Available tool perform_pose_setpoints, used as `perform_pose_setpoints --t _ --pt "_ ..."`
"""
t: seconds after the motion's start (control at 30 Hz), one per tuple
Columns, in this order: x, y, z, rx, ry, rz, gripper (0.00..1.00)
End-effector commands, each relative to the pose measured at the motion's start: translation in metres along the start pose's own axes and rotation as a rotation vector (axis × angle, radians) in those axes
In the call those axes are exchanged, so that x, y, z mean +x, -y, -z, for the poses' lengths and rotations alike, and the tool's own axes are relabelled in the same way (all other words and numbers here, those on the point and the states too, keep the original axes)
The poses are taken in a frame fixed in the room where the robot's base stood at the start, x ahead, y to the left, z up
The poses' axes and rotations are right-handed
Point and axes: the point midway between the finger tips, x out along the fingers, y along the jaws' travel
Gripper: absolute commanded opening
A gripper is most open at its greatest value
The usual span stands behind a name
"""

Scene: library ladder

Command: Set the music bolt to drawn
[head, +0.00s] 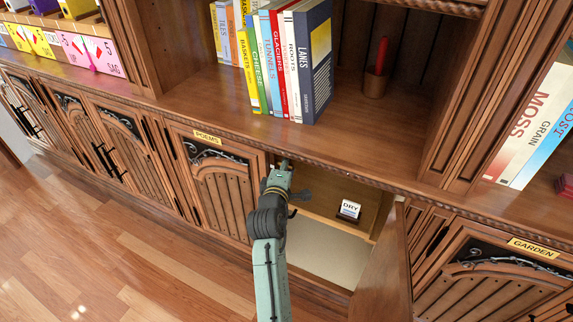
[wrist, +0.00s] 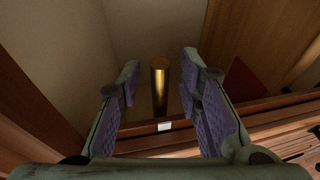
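A brass cylinder (wrist: 160,88), perhaps the bolt, shows in the wrist view. It lies between the two purple-padded fingers of my gripper (wrist: 160,64), with a gap on each side, apart from both pads. I cannot tell how deep it sits between them. In the head view my gripper (head: 283,172) is at the top left of the open cupboard, under the shelf edge, and hides what is there. The cupboard's door (head: 393,272) stands swung out at the right. No music label is readable. A small white tag (wrist: 164,126) shows below the cylinder.
A card reading DRY (head: 349,210) stands inside the open cupboard. The closed POEMS door (head: 222,191) is at the left and the GARDEN door (head: 500,285) at the right. Books (head: 285,60) and a candle holder (head: 376,82) stand above. Clear wood floor (head: 120,265) lies at left.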

Motion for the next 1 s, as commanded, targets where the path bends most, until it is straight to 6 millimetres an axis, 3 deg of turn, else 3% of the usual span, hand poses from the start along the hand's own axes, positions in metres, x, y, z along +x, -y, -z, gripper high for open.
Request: perform_pose_setpoints --t 0.13,0.6,1.0 --pt "-0.0002 0.0000 0.0001 0.000 0.000 0.000 0.32" --pt "-0.0005 0.0000 0.0003 0.000 -0.001 0.000 0.00" --pt "-0.0006 0.0000 0.0003 0.001 -0.001 0.000 0.00"
